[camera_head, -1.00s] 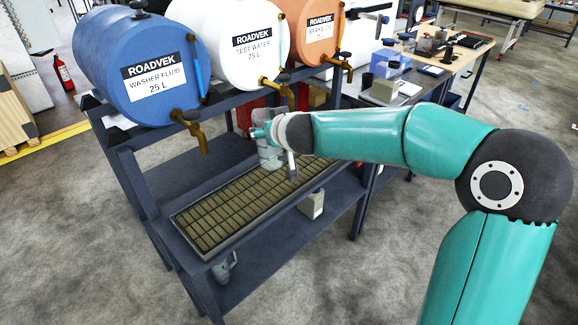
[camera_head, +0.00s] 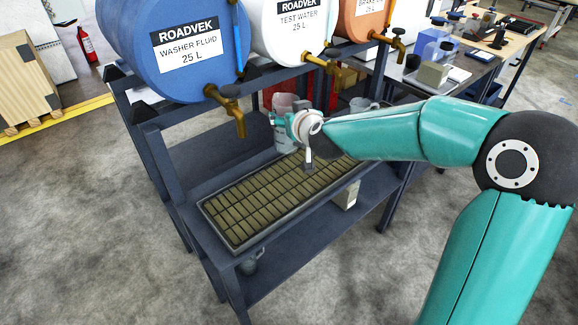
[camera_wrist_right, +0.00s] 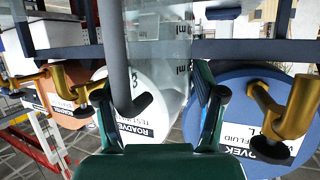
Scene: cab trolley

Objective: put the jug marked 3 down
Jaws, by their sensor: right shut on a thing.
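The jug (camera_head: 284,138) is clear with a grey handle. In the head view it is upright over the back edge of the drip grating (camera_head: 240,233), below the taps; I cannot tell whether its base touches. My right gripper (camera_head: 303,128) is at its near side. In the right wrist view the jug wall (camera_wrist_right: 165,60) with "ml" marks fills the middle, between the fingers of my right gripper (camera_wrist_right: 160,105), which is shut on the jug. My left gripper is out of view.
Three drums, blue (camera_head: 175,50), white (camera_head: 290,25) and orange (camera_head: 362,15), lie above with brass taps; the blue drum's tap (camera_head: 232,105) hangs left of the jug. Another jug (camera_head: 362,104) stands behind my arm. The grating's near left part is bare.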

